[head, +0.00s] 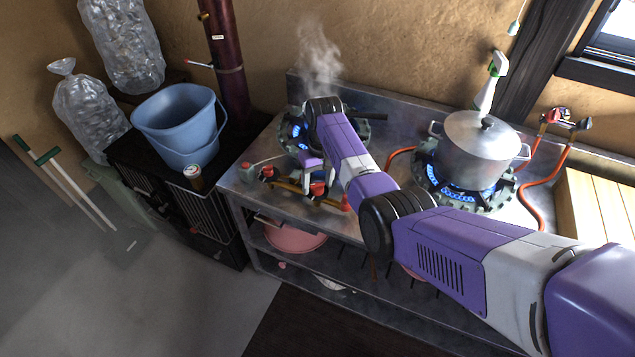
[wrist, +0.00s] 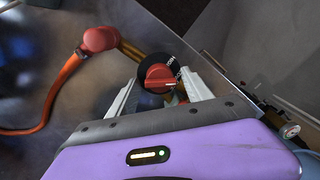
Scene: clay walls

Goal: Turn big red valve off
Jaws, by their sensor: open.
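The big red valve (wrist: 160,77) is a round red knob on a black dial with white lettering in the wrist view. A red knob (head: 318,189) also shows on the front pipe of the stove in the head view, just below my gripper. My gripper (wrist: 156,79) is open, its two pale fingers on either side of the knob in the wrist view. I cannot tell whether they touch it. In the head view my gripper (head: 318,170) is partly hidden under my wrist. The left burner (head: 297,136) has blue flames.
A pot (head: 478,150) sits over a second lit burner at the right. More red knobs (head: 267,171) stand left along the metal counter. An orange hose (wrist: 65,90) curves beside the valve. A blue bucket (head: 180,125) stands further left.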

